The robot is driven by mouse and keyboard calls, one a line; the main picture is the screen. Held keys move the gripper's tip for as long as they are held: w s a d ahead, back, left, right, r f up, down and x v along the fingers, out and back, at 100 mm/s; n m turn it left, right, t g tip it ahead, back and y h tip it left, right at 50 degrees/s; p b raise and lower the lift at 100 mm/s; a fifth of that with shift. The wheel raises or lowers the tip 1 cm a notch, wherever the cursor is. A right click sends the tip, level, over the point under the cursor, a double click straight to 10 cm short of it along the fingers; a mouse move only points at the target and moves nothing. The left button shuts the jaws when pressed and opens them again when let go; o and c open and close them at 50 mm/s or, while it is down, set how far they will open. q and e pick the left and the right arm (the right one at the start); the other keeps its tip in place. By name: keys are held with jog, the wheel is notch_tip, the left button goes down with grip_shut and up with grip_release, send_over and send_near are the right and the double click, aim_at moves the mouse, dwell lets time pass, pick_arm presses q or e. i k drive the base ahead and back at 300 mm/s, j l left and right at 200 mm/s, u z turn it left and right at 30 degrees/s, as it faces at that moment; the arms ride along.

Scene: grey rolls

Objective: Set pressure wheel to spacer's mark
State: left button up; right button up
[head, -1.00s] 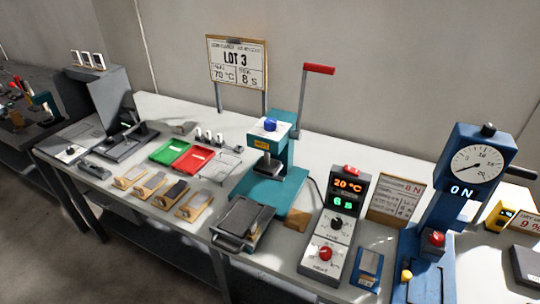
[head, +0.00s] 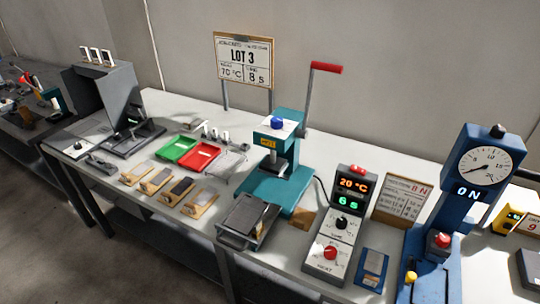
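A teal press (head: 283,160) stands mid-table. A blue knob (head: 277,123) on its white top looks like the pressure wheel; any marks around it are too small to read. A red-handled lever (head: 325,68) rises on its right. No part is clearly identifiable as the spacer; small upright pieces (head: 214,134) stand behind the red tray. The blue force gauge (head: 487,165) at the right shows 0 N on its display, and a card (head: 403,199) beside it appears to read 8 N. Neither of my grippers is in view.
A control box (head: 337,235) shows 20 °C and 6 s. The LOT 3 sign (head: 243,62) reads 70 °C and 8 s. Green (head: 175,150) and red (head: 197,157) trays, several wooden-handled pads (head: 157,181) and a grey tray (head: 233,236) crowd the table (head: 165,110).

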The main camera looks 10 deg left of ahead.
aim_at(276, 123)
jog(key=l+u, duration=0.8)
